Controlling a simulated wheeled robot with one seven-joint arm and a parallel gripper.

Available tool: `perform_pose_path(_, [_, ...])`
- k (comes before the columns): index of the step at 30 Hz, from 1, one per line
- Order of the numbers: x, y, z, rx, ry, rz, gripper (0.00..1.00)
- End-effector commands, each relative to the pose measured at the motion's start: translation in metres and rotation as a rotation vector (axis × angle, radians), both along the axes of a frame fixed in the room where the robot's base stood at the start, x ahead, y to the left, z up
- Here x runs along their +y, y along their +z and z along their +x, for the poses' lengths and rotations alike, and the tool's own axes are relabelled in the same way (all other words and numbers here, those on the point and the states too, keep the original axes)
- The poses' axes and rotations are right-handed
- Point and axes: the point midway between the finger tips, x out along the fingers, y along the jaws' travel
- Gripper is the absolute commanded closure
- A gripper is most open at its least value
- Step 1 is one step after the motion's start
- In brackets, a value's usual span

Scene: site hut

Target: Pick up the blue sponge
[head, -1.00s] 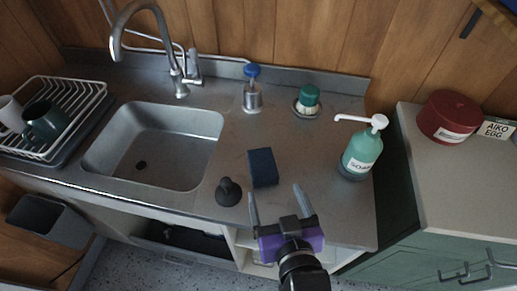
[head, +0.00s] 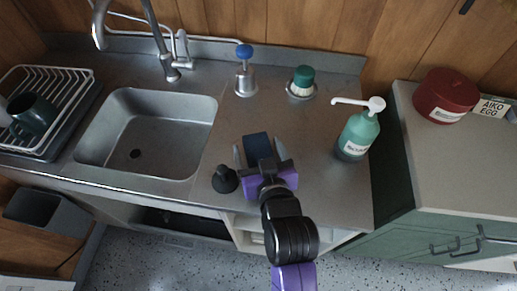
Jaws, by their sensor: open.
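The blue sponge (head: 257,146) lies on the metal counter to the right of the sink, a dark blue block. My gripper (head: 258,155) is open, with one finger on each side of the sponge as seen from above. The purple gripper body hides the sponge's near end. I cannot tell whether the fingers touch the sponge or how high they are above the counter.
A black plunger-like object (head: 225,180) stands just left of my gripper. A green soap bottle (head: 358,132) stands to the right. A blue-topped dispenser (head: 245,75) and a green-topped brush (head: 302,82) are behind. The sink (head: 150,130) opens to the left.

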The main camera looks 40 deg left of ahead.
Motion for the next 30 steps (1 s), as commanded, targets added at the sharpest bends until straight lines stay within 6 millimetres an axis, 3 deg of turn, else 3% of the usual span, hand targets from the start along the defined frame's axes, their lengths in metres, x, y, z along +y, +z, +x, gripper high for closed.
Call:
perform_pose_path(4, [0.000,0.000,0.000,0.000,0.000,0.000,0.18])
perform_pose_path(5, [0.000,0.000,0.000,-0.001,0.000,0.001,0.22])
perform_pose_path(15, [0.000,0.000,0.000,-0.001,0.000,0.001,0.89])
perform_pose_path(23, [0.000,0.003,0.000,-0.001,-0.001,0.001,0.89])
perform_pose_path(30, [0.000,0.025,0.001,-0.005,0.000,0.003,0.89])
